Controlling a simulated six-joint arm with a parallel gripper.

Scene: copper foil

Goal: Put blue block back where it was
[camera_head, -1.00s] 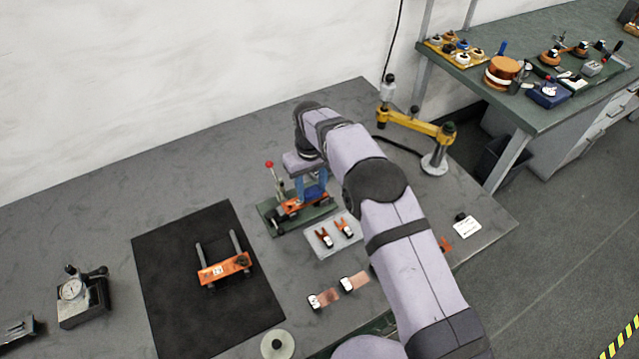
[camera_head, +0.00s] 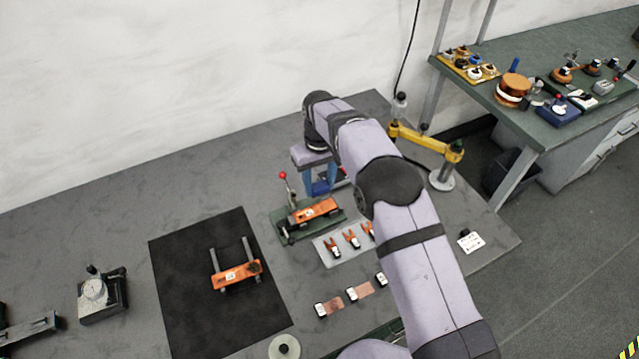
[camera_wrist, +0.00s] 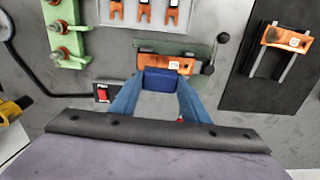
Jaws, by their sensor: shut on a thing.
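The blue block (camera_wrist: 163,80) is between the fingertips of my gripper (camera_wrist: 160,88) in the wrist view. My gripper is shut on it, with a blue finger on each side. In the head view my gripper (camera_head: 320,180) points down behind the green fixture, and the block (camera_head: 321,188) is partly hidden there. The green fixture (camera_head: 290,234) carries an orange bar (camera_head: 315,211) and a red-knobbed lever. In the wrist view the orange bar (camera_wrist: 182,64) lies just beyond the block. I cannot tell whether the block touches anything below.
A grey tray (camera_head: 325,246) with orange forked pieces lies in front of the fixture. A black mat (camera_head: 185,290) with an orange-and-rod piece (camera_head: 237,275) is to the left. A box with a red switch (camera_wrist: 103,95) is close to the left finger. A yellow arm stand (camera_head: 425,142) stands at right.

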